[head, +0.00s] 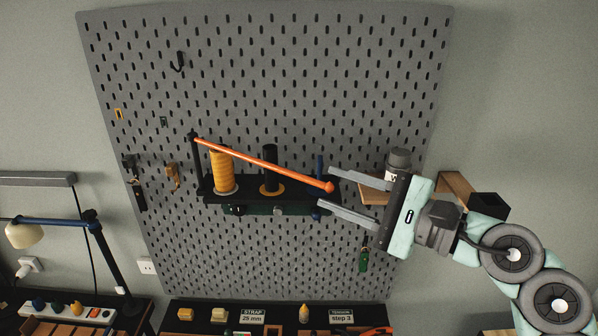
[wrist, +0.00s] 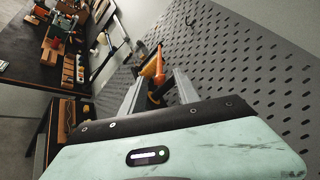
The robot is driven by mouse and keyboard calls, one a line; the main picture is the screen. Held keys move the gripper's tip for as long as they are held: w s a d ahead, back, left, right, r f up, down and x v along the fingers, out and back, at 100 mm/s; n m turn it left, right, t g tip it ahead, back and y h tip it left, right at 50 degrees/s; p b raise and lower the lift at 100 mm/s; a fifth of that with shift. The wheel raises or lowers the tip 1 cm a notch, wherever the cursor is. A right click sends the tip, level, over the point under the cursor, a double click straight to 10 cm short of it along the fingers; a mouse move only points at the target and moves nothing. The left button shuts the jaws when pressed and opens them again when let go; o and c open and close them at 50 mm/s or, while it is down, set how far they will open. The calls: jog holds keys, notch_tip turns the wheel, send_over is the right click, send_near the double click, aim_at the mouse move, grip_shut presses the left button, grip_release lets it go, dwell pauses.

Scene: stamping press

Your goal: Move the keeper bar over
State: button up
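The keeper bar (head: 262,162) is a thin orange rod on the pegboard shelf. It slopes down from a black post at its left end to a round orange knob at its right end, passing in front of the spool and the middle spindle. My gripper (head: 325,187) is open, with its two grey fingers spread on either side of the knob end; I see no clear contact. In the wrist view the orange bar (wrist: 158,68) shows between and beyond the spread fingers.
A yellow spool (head: 223,172) stands on the black shelf (head: 262,197), beside a black spindle (head: 270,168). A blue pin (head: 319,165) stands near the shelf's right end. A dark-lidded jar (head: 398,160) sits behind my gripper. The pegboard below the shelf is mostly clear.

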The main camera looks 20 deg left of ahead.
aim_at(301, 177)
jog(key=a, duration=0.2)
jog(key=a+p, duration=0.1)
jog(key=a, duration=0.1)
jog(key=w+a+p, duration=0.1)
jog(key=a, duration=0.1)
jog(key=shift+a+r, duration=0.1)
jog(key=shift+w+a, duration=0.1)
jog(key=shift+a, duration=0.5)
jog(key=shift+c, duration=0.4)
grip_shut()
dwell(0.3)
